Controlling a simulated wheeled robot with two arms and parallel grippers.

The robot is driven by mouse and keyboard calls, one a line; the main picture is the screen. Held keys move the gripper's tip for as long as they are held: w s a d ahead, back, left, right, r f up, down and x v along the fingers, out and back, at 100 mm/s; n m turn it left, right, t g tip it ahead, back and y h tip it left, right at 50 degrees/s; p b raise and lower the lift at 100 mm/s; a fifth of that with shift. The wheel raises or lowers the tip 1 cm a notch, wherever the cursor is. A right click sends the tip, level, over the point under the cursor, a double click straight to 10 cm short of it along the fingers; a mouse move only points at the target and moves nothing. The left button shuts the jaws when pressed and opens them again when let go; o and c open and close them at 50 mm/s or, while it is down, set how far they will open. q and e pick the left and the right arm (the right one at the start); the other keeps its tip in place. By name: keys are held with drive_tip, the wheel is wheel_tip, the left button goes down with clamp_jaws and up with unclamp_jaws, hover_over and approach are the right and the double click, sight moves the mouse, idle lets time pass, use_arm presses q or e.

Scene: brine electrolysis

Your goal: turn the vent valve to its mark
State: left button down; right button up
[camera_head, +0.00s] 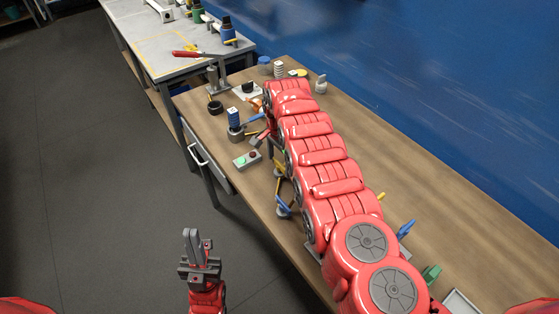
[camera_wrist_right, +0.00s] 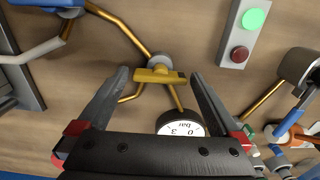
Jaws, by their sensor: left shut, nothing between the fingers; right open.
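A yellow valve handle (camera_wrist_right: 152,76) sits on brass pipework in the right wrist view, its bar lying nearly level. It also shows beside my right arm in the head view (camera_head: 279,168). My right gripper (camera_wrist_right: 159,74) is open, with one finger on each side of the yellow handle and a gap on both sides. I cannot tell its height over the handle. No mark for the handle can be made out. My left gripper (camera_head: 192,240) is shut and empty, over the floor in front of the bench.
A box with green and red buttons (camera_wrist_right: 239,40) lies beside the pipework. A pressure gauge (camera_wrist_right: 181,124) sits close to the gripper's palm. A blue-handled valve (camera_wrist_right: 290,120) is at the right. My right arm covers much of the wooden bench (camera_head: 440,195).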

drive_tip(key=c, duration=1.1)
drive_tip(key=shift+c, duration=0.2)
